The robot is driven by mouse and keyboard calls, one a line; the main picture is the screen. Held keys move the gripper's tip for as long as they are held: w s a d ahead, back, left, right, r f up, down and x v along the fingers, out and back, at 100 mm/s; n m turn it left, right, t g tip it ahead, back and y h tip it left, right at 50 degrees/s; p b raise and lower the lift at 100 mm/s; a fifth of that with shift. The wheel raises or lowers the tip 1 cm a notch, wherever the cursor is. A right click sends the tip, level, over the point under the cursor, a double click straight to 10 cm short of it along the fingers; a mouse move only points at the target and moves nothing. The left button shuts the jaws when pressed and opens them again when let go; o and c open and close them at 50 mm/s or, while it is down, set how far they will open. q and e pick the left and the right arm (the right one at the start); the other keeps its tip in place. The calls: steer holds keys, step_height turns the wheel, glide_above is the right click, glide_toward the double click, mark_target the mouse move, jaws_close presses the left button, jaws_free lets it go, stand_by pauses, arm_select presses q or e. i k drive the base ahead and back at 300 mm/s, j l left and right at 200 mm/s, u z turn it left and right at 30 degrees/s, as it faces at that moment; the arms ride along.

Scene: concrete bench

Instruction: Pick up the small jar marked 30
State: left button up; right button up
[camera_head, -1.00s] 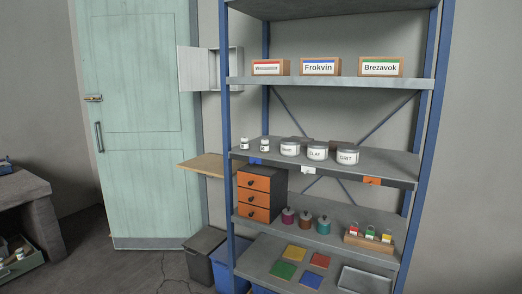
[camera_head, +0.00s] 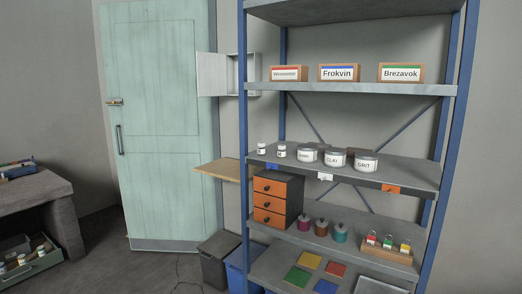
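Two small white jars stand at the left end of the middle shelf: one jar (camera_head: 262,149) near the left post and a second jar (camera_head: 281,151) just right of it. Both have dark marks on their labels, too small to read, so I cannot tell which is marked 30. More small white-capped jars (camera_head: 22,259) sit in the open drawer at the lower left; their marks are also unreadable. Neither of my grippers is in view.
A blue-posted shelf unit (camera_head: 341,172) holds larger tubs, one marked GRIT (camera_head: 366,163), labelled boxes, an orange drawer cabinet (camera_head: 271,201) and padlocks. A concrete bench (camera_head: 36,191) stands at left. A wooden board (camera_head: 224,170) juts out left of the shelf. Dark floor lies between.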

mark_target(261, 149)
steer(key=k+j+u, duration=0.1)
steer(key=u, duration=1.9)
steer(key=i+j, duration=0.1)
steer(key=j, duration=0.2)
steer(key=i+j, duration=0.15)
steer(key=j, duration=0.15)
steer(key=i+j, duration=0.1)
steer(key=j, duration=0.2)
steer(key=i+j, duration=0.65)
steer(key=i, duration=0.15)
steer(key=i+z, duration=0.15)
steer(key=i, duration=0.5)
steer(key=i+j+z, duration=0.1)
steer(key=i, duration=0.55)
steer(key=i+z, duration=0.45)
steer(key=i+j+z, duration=0.1)
steer(key=i+z, duration=1.45)
steer(key=i+l+z, duration=0.1)
steer(key=i+z, duration=0.55)
steer(key=i+j+z, duration=0.1)
steer(key=i+z, duration=0.25)
steer(key=k, duration=0.1)
